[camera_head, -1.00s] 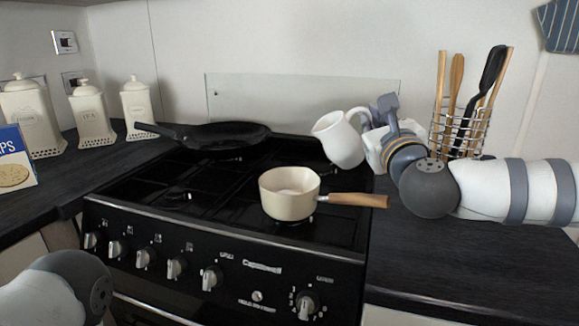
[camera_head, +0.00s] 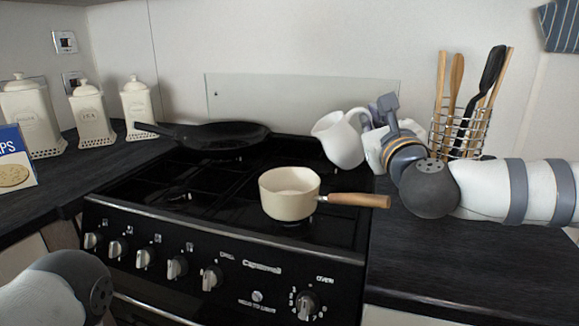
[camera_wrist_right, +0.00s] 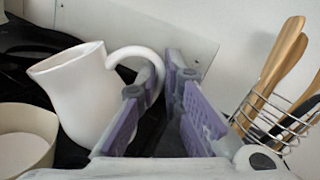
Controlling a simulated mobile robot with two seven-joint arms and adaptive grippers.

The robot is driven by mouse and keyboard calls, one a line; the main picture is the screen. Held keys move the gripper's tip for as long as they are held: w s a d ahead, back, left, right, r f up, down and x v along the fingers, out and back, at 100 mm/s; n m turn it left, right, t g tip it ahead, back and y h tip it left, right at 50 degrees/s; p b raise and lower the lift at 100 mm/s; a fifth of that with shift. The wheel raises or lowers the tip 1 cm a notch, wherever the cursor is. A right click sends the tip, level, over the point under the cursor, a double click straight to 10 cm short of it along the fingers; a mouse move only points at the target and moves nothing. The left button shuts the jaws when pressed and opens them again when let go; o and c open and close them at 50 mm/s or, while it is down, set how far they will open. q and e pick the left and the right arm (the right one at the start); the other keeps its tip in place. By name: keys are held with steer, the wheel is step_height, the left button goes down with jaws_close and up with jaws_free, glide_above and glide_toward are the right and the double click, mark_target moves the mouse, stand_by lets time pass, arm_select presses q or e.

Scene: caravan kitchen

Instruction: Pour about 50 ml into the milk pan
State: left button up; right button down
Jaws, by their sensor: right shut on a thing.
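The white jug (camera_head: 338,142) is off the hob, behind and to the right of the milk pan, leaning with its mouth to the left. My right gripper (camera_head: 372,118) is shut on the jug's handle; the wrist view shows the jug (camera_wrist_right: 92,95) with its handle reaching between the purple finger pads (camera_wrist_right: 160,85). The cream milk pan (camera_head: 288,203) stands upright on the front right of the hob, its wooden handle pointing right. Its rim also shows in the wrist view (camera_wrist_right: 22,165). The jug's contents are hidden, and no stream shows. My left gripper is out of view.
A black frying pan (camera_head: 215,136) sits at the back of the black hob (camera_head: 135,190). A wire utensil holder (camera_head: 462,135) stands behind my right arm. Cream canisters (camera_head: 90,118) are at the left. The dark right counter (camera_head: 460,255) is clear in front.

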steer(key=shift+r, duration=0.1)
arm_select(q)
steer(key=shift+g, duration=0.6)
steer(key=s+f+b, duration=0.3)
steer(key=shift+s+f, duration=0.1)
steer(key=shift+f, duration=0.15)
arm_select(e)
steer(key=d+f+m+g, duration=0.1)
steer(key=d+f+m, duration=0.3)
steer(key=d+m, duration=0.1)
steer(key=shift+w+f+m+h, duration=0.3)
steer(key=shift+w+m, duration=0.15)
steer(key=shift+m, duration=0.45)
steer(key=shift+r, duration=0.1)
stand_by(1.1)
